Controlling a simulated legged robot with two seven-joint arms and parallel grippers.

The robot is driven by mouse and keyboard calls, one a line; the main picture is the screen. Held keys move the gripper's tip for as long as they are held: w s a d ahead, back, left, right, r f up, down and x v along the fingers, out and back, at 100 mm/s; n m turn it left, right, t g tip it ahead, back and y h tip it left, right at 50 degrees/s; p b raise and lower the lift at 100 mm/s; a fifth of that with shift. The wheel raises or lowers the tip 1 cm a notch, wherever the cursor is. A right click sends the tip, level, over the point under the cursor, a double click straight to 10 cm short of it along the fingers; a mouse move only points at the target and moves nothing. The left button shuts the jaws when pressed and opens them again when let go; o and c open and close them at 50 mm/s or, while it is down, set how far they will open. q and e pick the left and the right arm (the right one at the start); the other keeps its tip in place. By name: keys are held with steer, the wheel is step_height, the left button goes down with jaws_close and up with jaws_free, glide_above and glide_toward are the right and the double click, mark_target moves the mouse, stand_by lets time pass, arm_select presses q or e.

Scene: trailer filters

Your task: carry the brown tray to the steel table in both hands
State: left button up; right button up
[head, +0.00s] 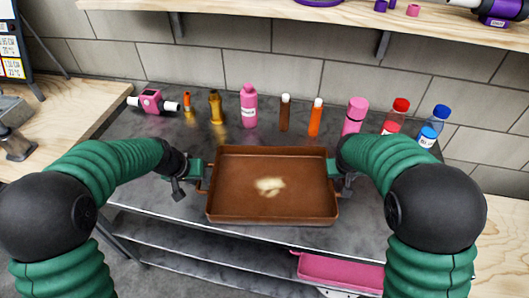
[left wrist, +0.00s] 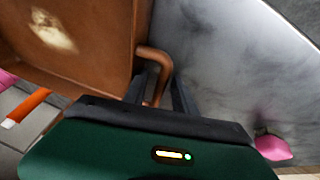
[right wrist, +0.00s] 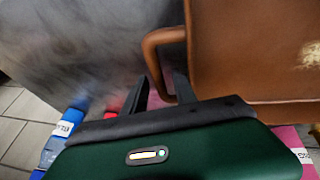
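The brown tray (head: 230,205) is over the grey steel table (head: 130,185), near its front edge, and looks level. I cannot tell whether its base touches the top. A pale patch (head: 270,187) marks its inside. My left gripper (head: 203,176) is at the tray's left handle; in the left wrist view its fingers (left wrist: 160,95) stand apart on either side of the handle (left wrist: 152,54). My right gripper (head: 336,175) is at the right handle; in the right wrist view its fingers (right wrist: 163,92) stand apart around the handle (right wrist: 156,42).
Bottles stand along the back of the table, among them a pink one (head: 249,108), an orange one (head: 315,118) and a blue-capped one (head: 433,125). A pink device (head: 152,101) lies back left. A wooden counter (head: 70,85) is at left. A pink bin (head: 340,272) is below.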

arm_select(q)
steer(key=shift+r, duration=0.4)
arm_select(e)
steer(key=shift+a+r, duration=0.1)
arm_select(q)
steer(key=v, duration=1.1)
steer(key=shift+s+a, duration=0.15)
steer(key=shift+a, duration=0.1)
arm_select(e)
steer(key=v, duration=1.1)
steer(key=shift+s+r, duration=0.15)
steer(key=shift+r, duration=0.15)
steer(key=shift+a, duration=0.15)
